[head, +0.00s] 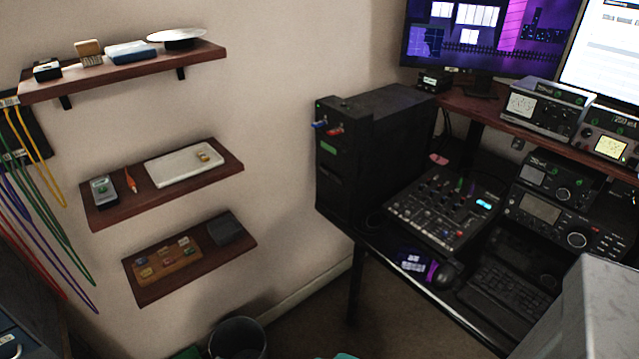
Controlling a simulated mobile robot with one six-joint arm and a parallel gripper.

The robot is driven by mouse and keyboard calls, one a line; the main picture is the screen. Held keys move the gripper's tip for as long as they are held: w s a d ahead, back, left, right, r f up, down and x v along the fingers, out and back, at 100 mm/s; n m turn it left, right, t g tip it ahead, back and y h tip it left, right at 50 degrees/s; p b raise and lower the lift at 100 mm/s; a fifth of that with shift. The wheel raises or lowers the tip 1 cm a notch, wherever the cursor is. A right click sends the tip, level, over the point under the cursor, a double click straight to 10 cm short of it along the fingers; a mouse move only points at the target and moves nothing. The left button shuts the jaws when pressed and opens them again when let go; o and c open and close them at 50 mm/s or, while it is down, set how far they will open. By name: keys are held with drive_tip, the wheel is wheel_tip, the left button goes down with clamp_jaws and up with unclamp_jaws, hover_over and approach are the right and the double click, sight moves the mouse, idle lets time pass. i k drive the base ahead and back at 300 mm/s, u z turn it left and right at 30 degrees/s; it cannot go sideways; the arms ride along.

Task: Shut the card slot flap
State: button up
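No card slot flap can be made out with certainty. A black computer tower (375,150) stands at the left end of the desk, with its narrow front facing left. Its front has a blue plug or stick (320,124) and a red one (335,131) near the top, and a green label (328,147) below them. The lower front is dark, and I cannot tell whether a flap there is open or shut. My gripper is not in view.
Three wall shelves with small items, including the middle shelf (110,214), hang at left. A mixer (440,208), radios (545,108) and monitors (480,35) crowd the desk. A dark bin (238,338) stands on the floor.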

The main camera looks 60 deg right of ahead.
sight(325, 173)
drive_tip(key=u, duration=0.8)
drive_tip(key=k, duration=0.5)
drive_tip(key=u, duration=0.15)
